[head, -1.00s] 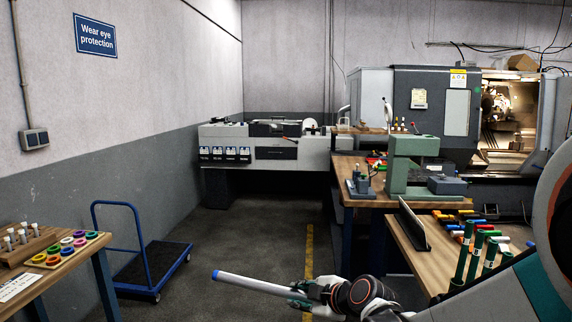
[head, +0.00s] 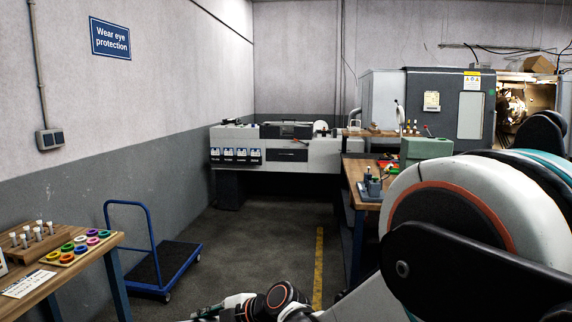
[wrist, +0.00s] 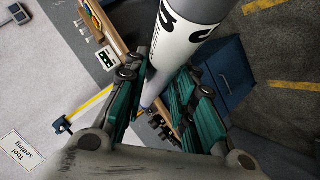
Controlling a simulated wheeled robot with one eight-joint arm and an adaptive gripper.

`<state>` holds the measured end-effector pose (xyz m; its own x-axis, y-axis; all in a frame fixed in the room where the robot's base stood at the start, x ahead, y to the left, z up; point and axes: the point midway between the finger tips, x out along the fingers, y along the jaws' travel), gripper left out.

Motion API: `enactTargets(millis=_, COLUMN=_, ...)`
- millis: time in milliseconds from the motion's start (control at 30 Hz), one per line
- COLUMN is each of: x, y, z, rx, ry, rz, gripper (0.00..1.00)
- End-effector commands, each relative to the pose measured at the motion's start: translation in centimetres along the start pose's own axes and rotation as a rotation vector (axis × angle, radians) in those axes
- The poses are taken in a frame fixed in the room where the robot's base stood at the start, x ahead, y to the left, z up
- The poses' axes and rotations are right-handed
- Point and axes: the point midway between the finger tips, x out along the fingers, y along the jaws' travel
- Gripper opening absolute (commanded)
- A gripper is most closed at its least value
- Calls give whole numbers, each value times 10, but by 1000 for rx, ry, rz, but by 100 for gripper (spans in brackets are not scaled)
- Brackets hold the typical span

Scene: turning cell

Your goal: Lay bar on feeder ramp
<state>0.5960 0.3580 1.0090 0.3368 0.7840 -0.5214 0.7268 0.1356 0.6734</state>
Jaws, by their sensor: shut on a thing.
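My gripper (head: 207,312) is low at the bottom edge of the head view, partly cut off. In the wrist view its green fingers (wrist: 151,105) are closed around a pale grey bar (wrist: 157,84). The bar slants up and right there toward a wide white cylinder with black lettering; I cannot tell where one ends. The bar is not visible in the head view. A long grey-white machine (head: 318,157), which looks like the feeder, stands by the back wall, well away from my gripper. I cannot make out its ramp clearly.
A blue trolley (head: 186,256) stands left, beside a wooden table (head: 52,276) with coloured rings. A workbench (head: 355,174) stands right of the yellow floor line (head: 318,262). My arm hides much of the right side. The floor between trolley and line is clear.

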Motion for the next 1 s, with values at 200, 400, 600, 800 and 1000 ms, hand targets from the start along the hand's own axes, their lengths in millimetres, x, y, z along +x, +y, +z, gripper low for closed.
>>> enactTargets(millis=200, x=0, y=1, z=0, rx=1, ry=0, rz=2, gripper=0)
enactTargets(millis=400, x=-1, y=1, z=0, rx=2, ry=0, rz=2, gripper=0)
enactTargets(millis=600, x=-4, y=2, z=4, rx=8, ry=-8, rz=7, gripper=0)
enactTargets(millis=800, x=-32, y=10, z=32, rx=57, ry=-74, rz=50, gripper=0)
enactTargets(millis=1000, x=-90, y=19, z=84, rx=154, ry=-201, rz=138, gripper=0)
